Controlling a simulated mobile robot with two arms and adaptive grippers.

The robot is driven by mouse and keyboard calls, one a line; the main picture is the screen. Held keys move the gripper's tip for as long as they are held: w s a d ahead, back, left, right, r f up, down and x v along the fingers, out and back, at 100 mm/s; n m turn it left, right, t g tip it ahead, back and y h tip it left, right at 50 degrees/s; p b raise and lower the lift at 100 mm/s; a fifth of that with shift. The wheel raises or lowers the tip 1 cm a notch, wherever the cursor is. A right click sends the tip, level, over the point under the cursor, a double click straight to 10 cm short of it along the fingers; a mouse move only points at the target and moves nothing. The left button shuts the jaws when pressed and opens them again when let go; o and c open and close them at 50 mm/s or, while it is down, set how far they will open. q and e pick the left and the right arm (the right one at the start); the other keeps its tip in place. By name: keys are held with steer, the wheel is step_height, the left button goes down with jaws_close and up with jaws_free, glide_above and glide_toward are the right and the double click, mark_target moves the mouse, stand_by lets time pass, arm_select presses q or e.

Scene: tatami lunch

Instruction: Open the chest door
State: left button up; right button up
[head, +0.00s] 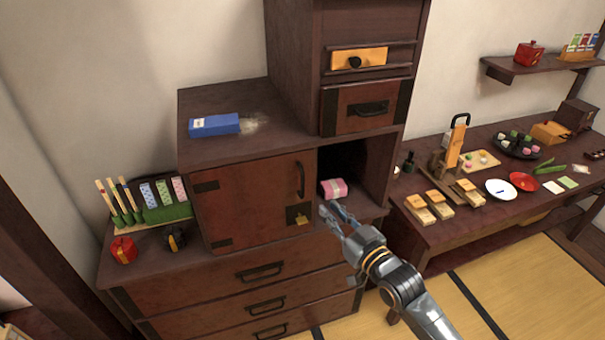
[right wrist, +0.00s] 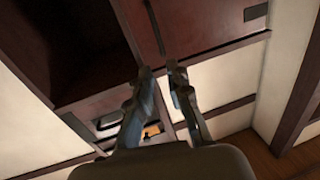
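The chest door (head: 240,205) is a reddish-brown panel at the front left of the dark wooden chest (head: 165,255), and it looks shut. Its dark vertical handle (head: 301,180) is near the door's right edge; a dark bar that looks like this handle (right wrist: 155,28) shows beyond the fingers in the right wrist view. My right gripper (head: 335,211) is below and right of the handle, in front of the open compartment. In the right wrist view its fingers (right wrist: 158,72) are apart with nothing between them. My left gripper is not in view.
A pink wrapped box (head: 334,189) sits in the open compartment (head: 352,160) right of the door. A blue box (head: 214,125) lies on top of the chest. A low table (head: 470,230) with food and dishes stands to the right. Tatami (head: 530,290) covers the floor.

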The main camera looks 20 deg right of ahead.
mark_target(303, 182)
steer(key=p+x, duration=0.3)
steer(key=x, duration=1)
steer(key=shift+w+a, duration=0.1)
steer(key=shift+w, duration=0.25)
jaws_close()
steer(key=shift+f, duration=0.1)
